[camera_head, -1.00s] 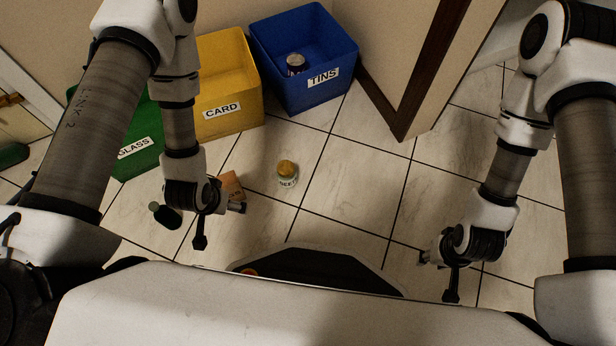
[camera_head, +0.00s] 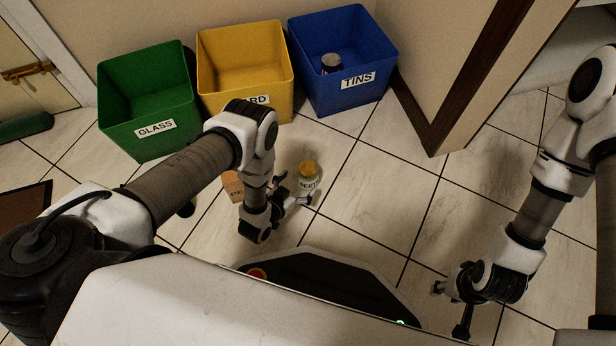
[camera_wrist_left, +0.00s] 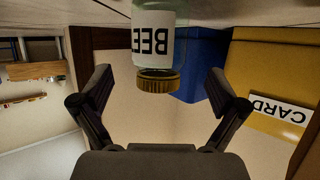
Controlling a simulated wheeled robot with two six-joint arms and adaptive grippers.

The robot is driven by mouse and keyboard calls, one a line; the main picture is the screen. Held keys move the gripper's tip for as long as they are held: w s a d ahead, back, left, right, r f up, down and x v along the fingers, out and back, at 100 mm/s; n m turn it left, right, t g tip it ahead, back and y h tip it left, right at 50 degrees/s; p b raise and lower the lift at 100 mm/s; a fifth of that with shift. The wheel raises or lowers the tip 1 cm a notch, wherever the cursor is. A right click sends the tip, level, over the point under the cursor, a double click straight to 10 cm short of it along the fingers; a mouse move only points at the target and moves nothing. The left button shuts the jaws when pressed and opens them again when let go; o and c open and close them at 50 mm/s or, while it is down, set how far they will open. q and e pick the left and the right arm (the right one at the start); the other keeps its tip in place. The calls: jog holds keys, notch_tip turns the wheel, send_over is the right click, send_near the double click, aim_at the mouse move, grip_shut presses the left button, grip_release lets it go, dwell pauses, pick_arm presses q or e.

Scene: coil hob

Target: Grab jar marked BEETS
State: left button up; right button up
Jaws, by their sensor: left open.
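The jar marked BEETS (camera_head: 308,180) stands upright on the tiled floor, with a gold lid and a white label. In the left wrist view the jar (camera_wrist_left: 157,45) shows upside down, ahead of and between the fingers, its lid towards the picture's middle. My left gripper (camera_head: 295,190) is open beside the jar, on its near left side; in the left wrist view its fingers (camera_wrist_left: 160,90) are spread with nothing between their pads that I can confirm. My right gripper (camera_head: 448,308) hangs low at the right, far from the jar; its jaw state is unclear.
A green GLASS bin (camera_head: 150,100), a yellow CARD bin (camera_head: 240,60) and a blue TINS bin (camera_head: 335,90) with a tin (camera_head: 331,62) stand behind. A cardboard box (camera_head: 232,186) and a dark bottle (camera_head: 187,209) lie near my left arm. Floor right of the jar is clear.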

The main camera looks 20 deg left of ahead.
aim_at(302, 181)
pick_arm(q)
jog(key=b+x, duration=0.3)
jog(key=x, duration=0.1)
jog(key=shift+w+d+f, duration=0.15)
jog(key=shift+w+f, duration=0.1)
jog(key=shift+f, duration=0.05)
jog(key=shift+w+d+b, duration=0.1)
jog(key=shift+w+b, duration=0.2)
jog(key=shift+r, duration=0.1)
jog(key=c, duration=1.4)
jog(key=shift+w+r+p, duration=0.1)
jog(key=shift+r+p, duration=0.05)
jog(key=shift+p, duration=0.15)
